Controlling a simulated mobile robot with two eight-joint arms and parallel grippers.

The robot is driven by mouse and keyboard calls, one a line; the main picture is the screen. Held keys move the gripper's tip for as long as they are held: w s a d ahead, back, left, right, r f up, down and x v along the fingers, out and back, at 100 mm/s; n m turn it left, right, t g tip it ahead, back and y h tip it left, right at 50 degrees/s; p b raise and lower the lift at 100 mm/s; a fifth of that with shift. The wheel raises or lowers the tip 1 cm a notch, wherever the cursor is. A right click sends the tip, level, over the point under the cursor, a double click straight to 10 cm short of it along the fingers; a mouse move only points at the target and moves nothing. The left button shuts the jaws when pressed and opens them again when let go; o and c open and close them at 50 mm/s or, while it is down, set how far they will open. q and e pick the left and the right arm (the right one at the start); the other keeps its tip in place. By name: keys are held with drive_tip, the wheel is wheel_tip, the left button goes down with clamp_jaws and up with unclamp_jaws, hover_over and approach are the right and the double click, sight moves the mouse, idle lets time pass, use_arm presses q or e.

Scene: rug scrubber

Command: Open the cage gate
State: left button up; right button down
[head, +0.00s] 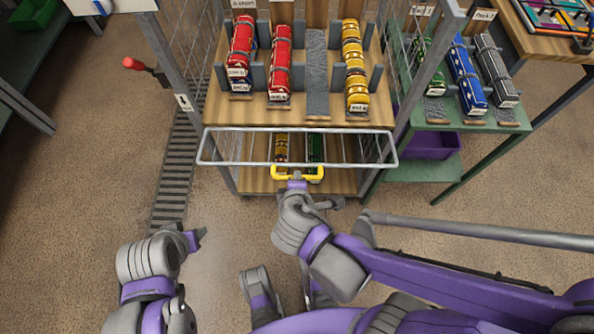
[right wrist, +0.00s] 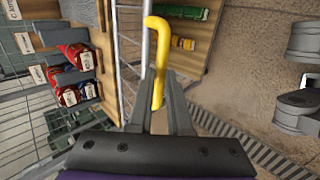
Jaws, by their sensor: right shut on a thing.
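The cage gate (head: 300,130) is a grey metal frame across the front of the cage, seen steeply from above. Its full angle is hard to judge. A yellow handle (head: 318,176) sits at the middle of its near bar. My right gripper (head: 297,182) is shut on the handle. The right wrist view shows the yellow handle (right wrist: 162,45) between the fingers, with a gate bar (right wrist: 145,50) beside it. My left gripper (head: 197,238) is low at the left, apart from the cage; its jaw opening is unclear.
A floor grate (head: 175,180) runs left of the cage. A red-handled lever (head: 133,63) juts out at upper left. Floor in front is clear.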

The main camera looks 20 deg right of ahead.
drive_tip(key=shift+s+f, duration=0.15)
drive_tip(key=shift+f, duration=0.4)
drive_tip(key=c, duration=0.8)
unclamp_jaws()
drive_tip(key=shift+s, duration=0.1)
drive_tip(key=shift+c, duration=0.2)
drive_tip(key=p+v, duration=0.4)
drive_tip(key=v, duration=0.6)
drive_tip(key=shift+s+a+r+p, duration=0.15)
drive_tip(key=shift+s+r+p, duration=0.1)
drive_tip(key=shift+r+p, duration=0.05)
